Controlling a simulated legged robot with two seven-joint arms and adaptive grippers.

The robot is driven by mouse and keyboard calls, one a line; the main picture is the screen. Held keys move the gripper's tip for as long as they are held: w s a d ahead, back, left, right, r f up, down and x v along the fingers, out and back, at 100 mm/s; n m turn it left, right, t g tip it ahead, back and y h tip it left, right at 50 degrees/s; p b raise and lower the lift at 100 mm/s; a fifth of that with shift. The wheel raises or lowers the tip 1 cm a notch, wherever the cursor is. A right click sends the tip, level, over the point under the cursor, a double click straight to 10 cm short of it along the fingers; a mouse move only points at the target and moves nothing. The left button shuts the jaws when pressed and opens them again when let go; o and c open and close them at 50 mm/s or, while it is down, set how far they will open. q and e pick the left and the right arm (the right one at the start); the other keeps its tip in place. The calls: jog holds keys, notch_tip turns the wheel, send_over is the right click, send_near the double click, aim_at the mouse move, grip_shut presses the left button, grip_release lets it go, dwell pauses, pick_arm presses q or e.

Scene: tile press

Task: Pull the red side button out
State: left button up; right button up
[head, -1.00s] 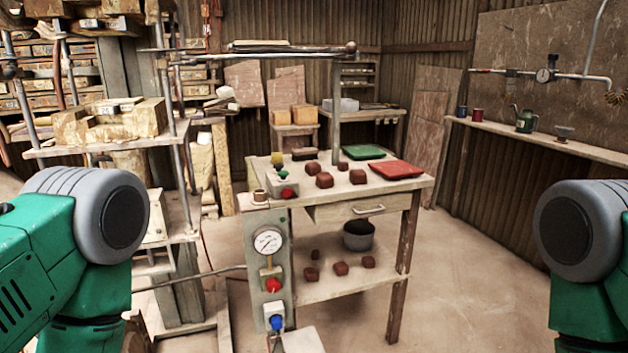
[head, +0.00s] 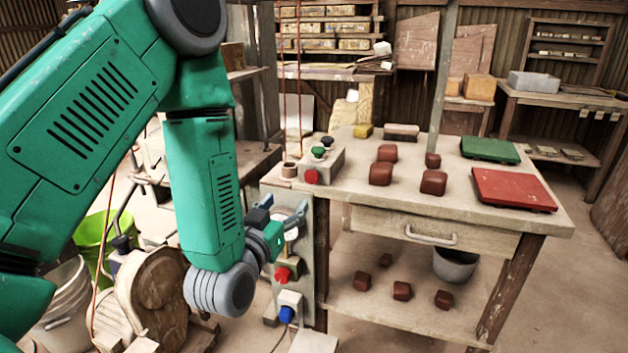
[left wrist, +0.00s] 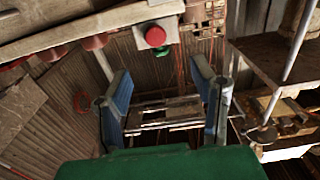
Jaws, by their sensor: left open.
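A small grey control box (head: 325,166) sits at the left end of the table top, with a green knob and a black knob on top. The red side button (head: 311,176) is a round red cap on its front face. It also shows in the left wrist view (left wrist: 156,36), near the top centre. My left gripper (head: 284,212) is below and left of the button, apart from it. In the left wrist view my left gripper (left wrist: 161,68) has two blue-grey fingers spread wide with nothing between them. My right gripper is not in view.
Another red button (head: 283,274) and a blue knob (head: 287,314) are on the side panel below. Brown blocks (head: 381,173), a green tray (head: 490,150) and a red tray (head: 513,189) are on the table. Floor is free in front.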

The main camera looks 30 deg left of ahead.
pick_arm(q)
send_near(311, 178)
jog(key=w+a, duration=0.2)
jog(key=w, duration=0.5)
jog(key=w+b, duration=0.1)
jog(key=shift+w+d+r, duration=0.2)
jog(key=shift+w+d, duration=0.15)
jog(key=shift+w, duration=0.05)
jog(key=shift+w+a, duration=0.2)
jog(key=shift+a, duration=0.05)
jog(key=shift+a+f, duration=0.25)
jog(key=shift+a, duration=0.45)
jog(key=c, duration=0.5)
jog(key=shift+d, duration=0.2)
jog(key=c, duration=0.6)
jog(key=shift+w+d+r, duration=0.1)
jog(key=shift+d, duration=0.1)
grip_shut()
jog(key=shift+s+d+r, duration=0.1)
jog(key=shift+s+d, duration=0.1)
jog(key=shift+s, duration=0.2)
jog(key=shift+s+p, duration=0.25)
jog(key=shift+p, duration=0.05)
jog(key=shift+a+f, duration=0.15)
jog(key=shift+f, duration=0.05)
jog(key=o, duration=0.9)
grip_release()
jog(key=shift+o, duration=1)
jog(key=shift+s+r, duration=0.25)
jog(key=shift+f, duration=0.1)
